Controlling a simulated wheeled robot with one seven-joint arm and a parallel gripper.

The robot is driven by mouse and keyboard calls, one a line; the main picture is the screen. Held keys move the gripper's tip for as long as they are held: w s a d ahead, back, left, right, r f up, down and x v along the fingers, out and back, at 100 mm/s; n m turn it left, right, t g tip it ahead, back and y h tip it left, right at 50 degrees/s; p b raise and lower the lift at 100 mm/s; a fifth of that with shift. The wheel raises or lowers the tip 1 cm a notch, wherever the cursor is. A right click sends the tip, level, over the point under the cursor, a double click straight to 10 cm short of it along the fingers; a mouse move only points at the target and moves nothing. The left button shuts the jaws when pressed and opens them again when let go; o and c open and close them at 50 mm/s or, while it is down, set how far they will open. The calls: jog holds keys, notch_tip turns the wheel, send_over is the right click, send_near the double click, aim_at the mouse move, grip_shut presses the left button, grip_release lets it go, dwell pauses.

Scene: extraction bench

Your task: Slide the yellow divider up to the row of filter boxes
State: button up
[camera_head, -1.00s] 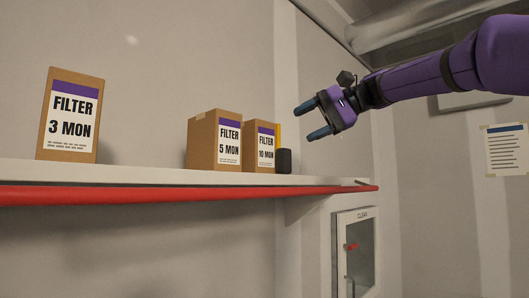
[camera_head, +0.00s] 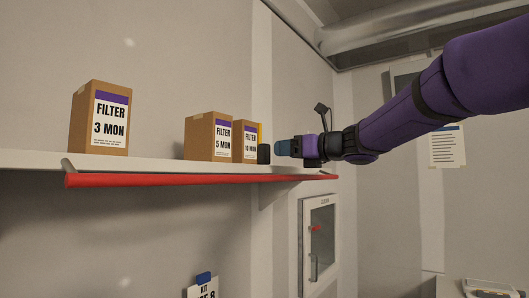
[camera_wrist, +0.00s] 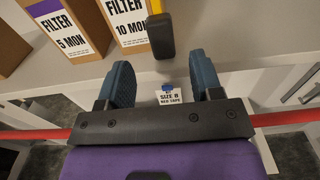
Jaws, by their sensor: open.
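The yellow divider (camera_head: 260,132) stands on the shelf just right of the FILTER 10 MON box (camera_head: 246,143); I cannot tell whether they touch. Its black grip block (camera_head: 264,154) faces out. The wrist view also shows the yellow part (camera_wrist: 155,8) and the block (camera_wrist: 160,36). The FILTER 5 MON box (camera_head: 209,137) stands beside the 10 MON box. The FILTER 3 MON box (camera_head: 100,118) is apart at left. My gripper (camera_head: 282,148) is open and empty, close to the block, with the block ahead of the gap between its fingers (camera_wrist: 161,75).
The white shelf (camera_head: 40,158) has a red rail (camera_head: 200,180) along its front, below my gripper. Shelf between the 3 MON and 5 MON boxes is clear. A wall cabinet (camera_head: 318,240) hangs below at right. A SIZE 8 label (camera_wrist: 172,98) shows below the shelf.

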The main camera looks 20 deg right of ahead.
aim_at(268, 151)
jog(key=x, duration=0.7)
jog(key=shift+w, duration=0.1)
grip_shut()
jog(key=shift+w+d, duration=0.85)
jog(key=shift+d, duration=0.25)
jog(key=shift+s+a, duration=0.1)
grip_release()
jog(key=v, duration=1)
jog(key=shift+s+d, duration=0.3)
